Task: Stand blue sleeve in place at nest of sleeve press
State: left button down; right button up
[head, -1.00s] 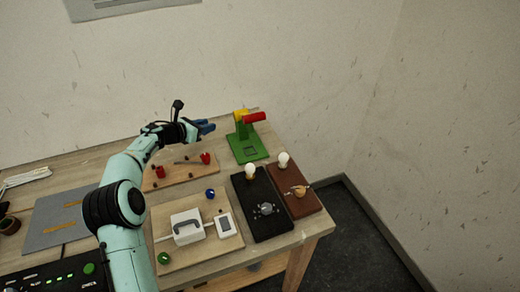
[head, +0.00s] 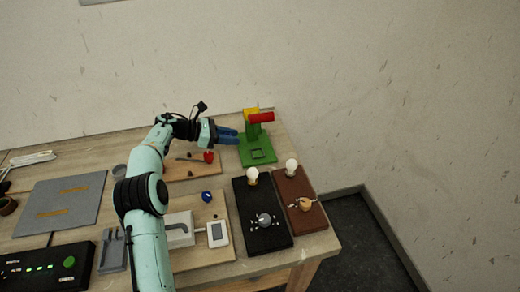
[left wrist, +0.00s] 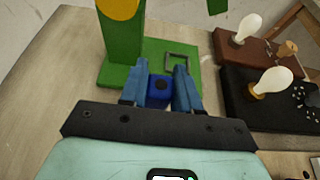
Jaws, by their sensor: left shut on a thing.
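The blue sleeve (left wrist: 158,91) is a small dark blue block with a hole in its top. In the left wrist view it sits between the blue fingers of my left gripper (left wrist: 163,82), which is shut on it. The green sleeve press (head: 254,133) has a yellow head and a red handle. Its nest (left wrist: 177,61), a raised square frame on the green base, also shows in the head view (head: 257,154). My left gripper (head: 237,135) is beside the press column, left of and short of the nest. The fingers hide the sleeve in the head view. My right gripper is out of view.
A black board (head: 263,233) and a brown board (head: 301,216), each with a bulb, lie right of my arm. A wooden board with a red part (head: 208,156) lies below the gripper. A blue knob (head: 206,197) sits near a white meter (head: 217,234).

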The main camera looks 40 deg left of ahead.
pick_arm(q)
send_over(260, 154)
jog(key=shift+s+a, duration=0.1)
jog(key=shift+a, duration=0.15)
jog(key=shift+d+f, duration=0.2)
jog(key=shift+f, duration=1.55)
jog(key=shift+f, duration=0.1)
jog(key=c, duration=1.2)
grip_release()
jog(key=shift+f, duration=0.15)
jog(key=shift+c, duration=0.2)
jog(key=o, duration=0.4)
jog(key=shift+o, duration=0.2)
jog(key=shift+r, duration=0.2)
jog(key=shift+a+r, duration=0.2)
jog(key=v, duration=1.1)
jog(key=shift+s+b, duration=0.3)
jog(key=shift+b, duration=0.1)
